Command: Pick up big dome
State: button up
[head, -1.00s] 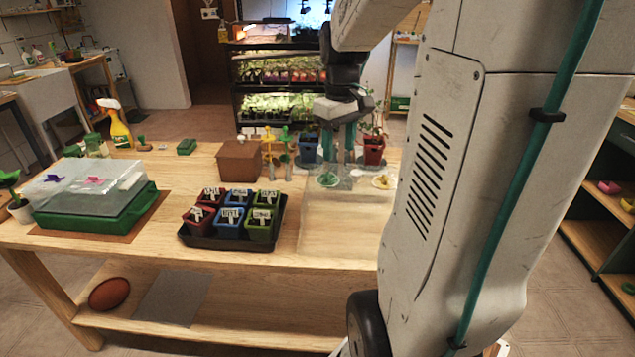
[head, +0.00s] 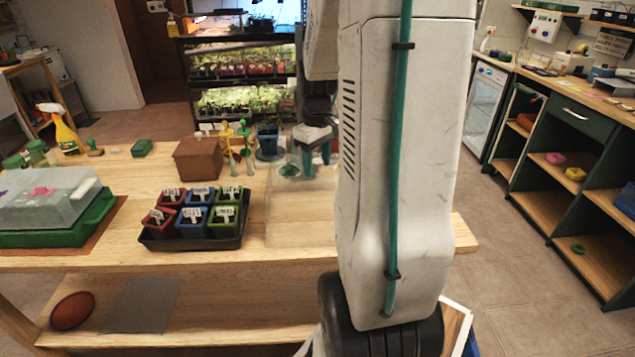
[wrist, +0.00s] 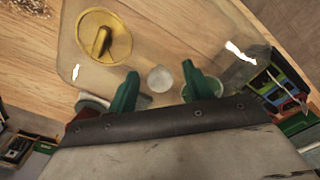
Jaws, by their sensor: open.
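The big dome (head: 300,215) is a clear, box-like cover on the right part of the wooden table. In the wrist view the dome (wrist: 185,40) fills much of the upper half, with a pale round knob (wrist: 160,78) on it. My gripper (head: 315,160) is over the dome's far part in the head view. In the wrist view my open gripper (wrist: 160,88) has its green fingers apart, one on each side of the knob. I cannot tell whether they touch it. My arm hides the dome's right side in the head view.
A yellow disc with a handle (wrist: 118,45) shows through or beside the dome. A black tray (head: 190,240) of labelled pots and a brown box (head: 199,158) stand left of the dome. A lidded green propagator (head: 60,235) sits further left. A blue pot (head: 268,138) stands behind.

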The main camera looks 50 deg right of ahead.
grip_shut()
jog(key=shift+r, duration=0.15)
